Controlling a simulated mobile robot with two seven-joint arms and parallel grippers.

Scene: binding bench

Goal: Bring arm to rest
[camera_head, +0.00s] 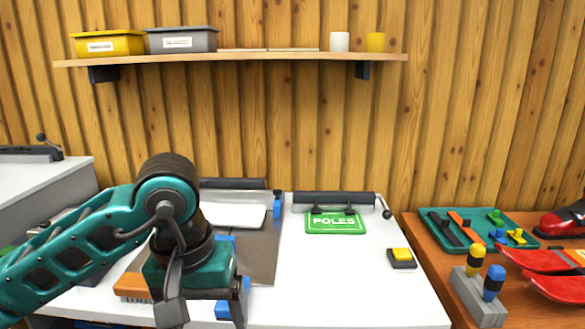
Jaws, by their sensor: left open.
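My left arm (75,250) comes in from the left over the white bench (350,270). Its gripper (206,308) points down near the bench's front left part, with its two fingers apart and nothing seen between them. The fingertips are near the lower edge of the picture. The arm and gripper hide part of a grey metal plate (262,250) and of an orange-brown brush-like block (131,288). My right gripper is not in view.
A green "POLES" sign (335,222) is at a dark bar at the bench's back. A yellow-topped block (402,256) is at the right. A brown side table (420,228) holds a teal tray (450,246) and red items. A shelf (290,57) spans the wall. The bench's front middle is clear.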

